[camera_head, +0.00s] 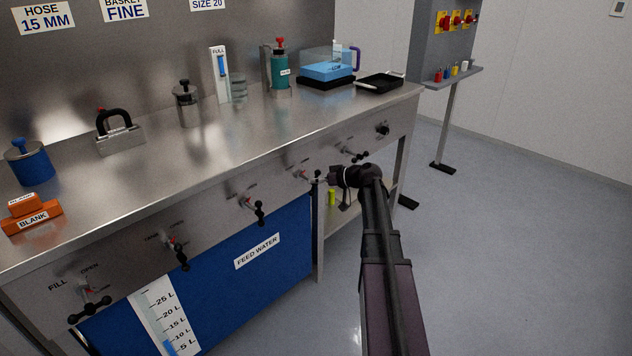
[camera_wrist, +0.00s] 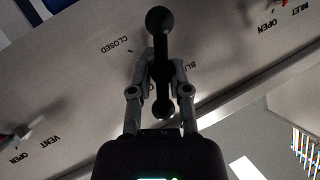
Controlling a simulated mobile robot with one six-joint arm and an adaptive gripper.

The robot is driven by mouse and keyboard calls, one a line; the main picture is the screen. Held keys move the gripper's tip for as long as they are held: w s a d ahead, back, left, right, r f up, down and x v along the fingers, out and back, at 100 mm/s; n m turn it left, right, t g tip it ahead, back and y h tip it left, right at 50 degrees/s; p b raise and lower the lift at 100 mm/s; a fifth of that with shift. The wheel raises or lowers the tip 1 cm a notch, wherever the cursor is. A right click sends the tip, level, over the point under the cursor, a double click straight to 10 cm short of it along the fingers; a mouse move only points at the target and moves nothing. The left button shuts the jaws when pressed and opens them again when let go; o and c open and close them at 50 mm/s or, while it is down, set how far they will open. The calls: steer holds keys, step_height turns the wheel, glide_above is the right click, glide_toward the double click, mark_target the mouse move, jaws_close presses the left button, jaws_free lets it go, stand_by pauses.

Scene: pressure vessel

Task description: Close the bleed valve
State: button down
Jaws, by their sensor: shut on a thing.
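The bleed valve's handle is a black bar with ball ends (camera_wrist: 158,20) in the wrist view. It stands across the panel, between the words CLOSED on the left and a partly hidden label starting BL on the right. My gripper (camera_wrist: 164,64) is shut on this handle, with one grey finger on each side of it. In the head view my gripper (camera_head: 330,180) reaches the panel front at the fourth valve from the left. My arm's end hides part of that valve there.
Neighbouring valves are close on both sides: one handle (camera_head: 255,208) to the left and one (camera_head: 354,155) to the right. The wrist view shows labels for VENT and INLET. A blue FEED WATER tank (camera_head: 220,285) stands below. The floor (camera_head: 500,220) on the right is clear.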

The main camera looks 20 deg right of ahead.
steer(key=shift+a+f, duration=0.1)
steer(key=shift+f+m+y+b, duration=0.2)
steer(key=shift+m+y+b, duration=0.75)
steer(key=shift+b, duration=0.3)
steer(key=m+y+b, duration=0.1)
steer(key=m+b, duration=0.1)
steer(key=b, duration=0.1)
steer(key=shift+f+m+y, duration=0.15)
steer(key=shift+m+y, duration=0.1)
steer(key=shift+m, duration=0.1)
steer(key=m+t+y+b, duration=0.1)
steer(key=m+b, duration=0.2)
steer(key=shift+f+m+t+y, duration=0.1)
steer(key=shift+m+t+y, duration=0.2)
steer(key=shift+t+y, duration=0.1)
steer(key=shift+w+d+m+t+b, duration=0.15)
steer(key=shift+m+t+b, duration=0.35)
steer(key=shift+m+b, duration=0.5)
steer(key=shift+r, duration=0.2)
steer(key=c, duration=0.6)
jaws_free()
steer(key=shift+c, duration=0.2)
steer(key=shift+d, duration=0.1)
